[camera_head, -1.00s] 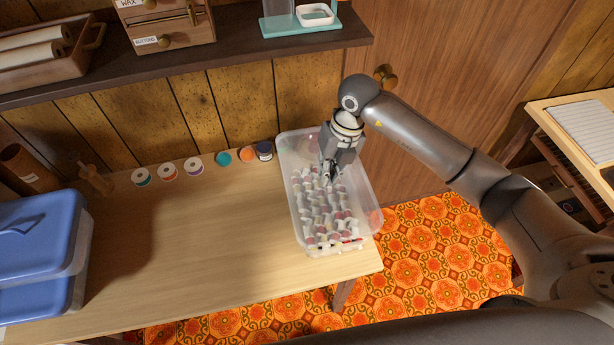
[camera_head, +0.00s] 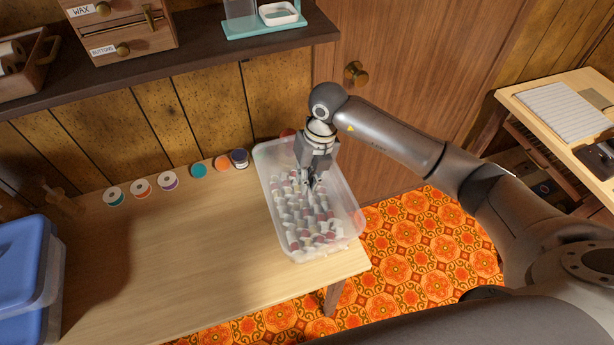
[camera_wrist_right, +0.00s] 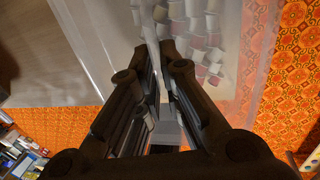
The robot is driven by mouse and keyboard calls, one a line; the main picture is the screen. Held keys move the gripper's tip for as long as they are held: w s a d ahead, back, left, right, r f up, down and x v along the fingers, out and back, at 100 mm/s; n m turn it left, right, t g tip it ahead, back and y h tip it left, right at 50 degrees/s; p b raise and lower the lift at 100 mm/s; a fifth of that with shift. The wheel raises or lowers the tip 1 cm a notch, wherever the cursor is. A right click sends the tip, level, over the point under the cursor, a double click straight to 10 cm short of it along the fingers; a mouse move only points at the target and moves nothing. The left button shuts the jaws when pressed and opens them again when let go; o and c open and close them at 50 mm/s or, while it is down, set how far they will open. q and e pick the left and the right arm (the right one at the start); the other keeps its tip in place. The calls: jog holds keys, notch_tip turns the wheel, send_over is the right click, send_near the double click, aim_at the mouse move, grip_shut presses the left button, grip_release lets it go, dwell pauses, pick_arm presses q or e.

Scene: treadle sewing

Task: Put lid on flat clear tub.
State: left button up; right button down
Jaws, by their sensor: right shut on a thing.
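The flat clear tub (camera_head: 354,240) stands on the right end of the wooden table, filled with several red and white thread spools (camera_head: 310,215). A see-through lid (camera_wrist_right: 95,45) lies over the tub, and the spools look hazy through it. My right gripper (camera_head: 311,188) points down at the lid's middle and is shut on it, seemingly at its handle, which the fingers mostly hide. In the right wrist view the gripper (camera_wrist_right: 160,48) is over the clear plastic and spools. I cannot tell whether the lid touches the rim all round. My left gripper is out of view.
Several coloured spools, such as a teal one (camera_head: 199,170), line the table's back edge. A blue-lidded box (camera_head: 25,265) stands at the left. A shelf (camera_head: 200,48) overhangs the back. The table's middle (camera_head: 170,240) is clear.

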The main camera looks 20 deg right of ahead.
jog(key=shift+f+b, duration=1.55)
jog(key=shift+f, duration=0.55)
jog(key=c, duration=1.5)
grip_release()
jog(key=r, duration=0.4)
jog(key=d+r, duration=0.1)
jog(key=r, duration=0.3)
jog(key=d+r, duration=0.1)
jog(key=r, duration=0.3)
jog(key=shift+d, duration=0.1)
jog(key=shift+s+f, duration=0.1)
jog(key=shift+f, duration=0.05)
